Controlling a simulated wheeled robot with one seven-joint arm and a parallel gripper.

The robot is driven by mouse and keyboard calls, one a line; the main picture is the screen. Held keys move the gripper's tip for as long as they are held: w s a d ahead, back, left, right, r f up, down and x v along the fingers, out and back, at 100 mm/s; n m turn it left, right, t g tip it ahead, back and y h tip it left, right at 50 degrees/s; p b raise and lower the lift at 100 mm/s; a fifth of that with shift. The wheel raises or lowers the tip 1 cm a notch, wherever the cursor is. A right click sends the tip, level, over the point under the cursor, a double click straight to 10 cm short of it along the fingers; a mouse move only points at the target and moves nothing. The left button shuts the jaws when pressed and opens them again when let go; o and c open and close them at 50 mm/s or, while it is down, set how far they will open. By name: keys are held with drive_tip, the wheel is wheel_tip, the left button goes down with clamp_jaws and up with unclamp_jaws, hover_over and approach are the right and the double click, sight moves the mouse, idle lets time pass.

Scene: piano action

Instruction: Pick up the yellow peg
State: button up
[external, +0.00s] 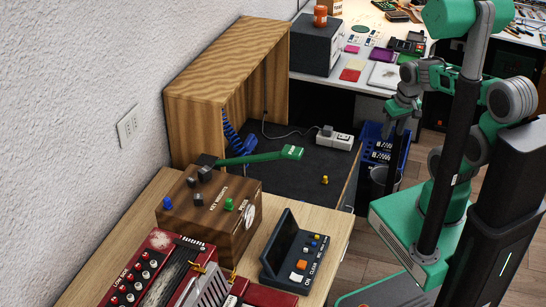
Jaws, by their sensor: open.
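A small yellow peg (325,180) is on the dark surface in front of the wooden cabinet, near the middle of the external view. It appears to stand upright and apart from other things. My gripper (393,128) hangs to the right of the peg and above it, in front of the blue crate. It is open, small and dark here, so the fingertips are hard to make out. Nothing shows between its fingers, and it does not touch the peg.
A wooden cabinet (224,75) stands behind the dark surface. A green-handled tool (264,157), a white power strip (334,140) and a blue coiled cord (232,139) lie near the peg. A brown knob box (205,205) and a black device (290,263) stand in front. A blue crate (372,130) is to the right.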

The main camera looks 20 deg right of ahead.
idle(0.4)
drive_tip(key=n+g+b, duration=0.3)
drive_tip(key=n+b, duration=0.4)
drive_tip(key=b, duration=0.8)
hover_over(325, 177)
drive_tip(key=f, duration=2.9)
drive_tip(key=shift+w+d, duration=0.25)
drive_tip(key=shift+w, duration=0.1)
drive_tip(key=f, duration=0.4)
drive_tip(key=f+b, duration=0.1)
drive_tip(key=f, duration=0.2)
drive_tip(key=shift+s+a, duration=0.15)
drive_tip(key=shift+s, duration=0.1)
drive_tip(key=shift+c, duration=0.4)
clamp_jaws()
